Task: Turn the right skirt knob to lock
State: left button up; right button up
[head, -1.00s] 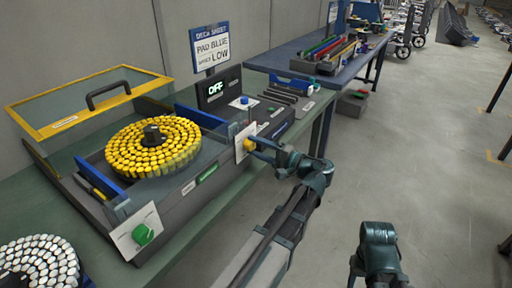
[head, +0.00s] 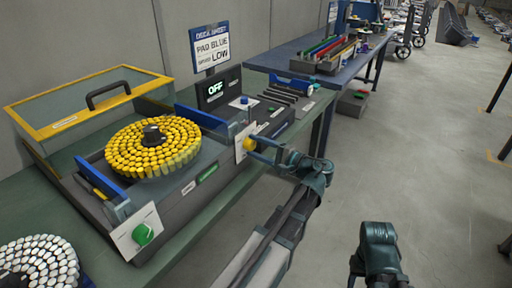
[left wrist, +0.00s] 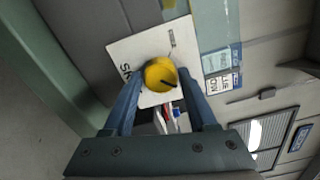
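The right skirt knob (head: 249,145) is yellow and sits on a white plate (head: 240,152) at the right end of the machine's front skirt. In the left wrist view the knob (left wrist: 160,74) shows a dark mark on its lower right, and the plate (left wrist: 125,50) carries partly hidden lettering. My left gripper (head: 254,147) is at the knob. Its fingers are apart, one on each side, with small gaps seeming to show between fingers and knob. My right gripper is not clearly seen; part of my right arm shows at the bottom.
A green knob (head: 143,234) on another white plate is at the skirt's left end. A tray of yellow-capped vials (head: 150,150) sits on the machine. A display (head: 217,88) reads OFF. A sign (head: 210,46) stands behind.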

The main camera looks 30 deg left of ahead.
pick_arm(q)
jog(key=shift+o, duration=1.4)
jog(key=shift+d, duration=0.1)
jog(key=s+d, duration=0.1)
jog(key=d, duration=1.2)
jog(key=shift+d, duration=0.3)
jog(key=shift+s, duration=0.1)
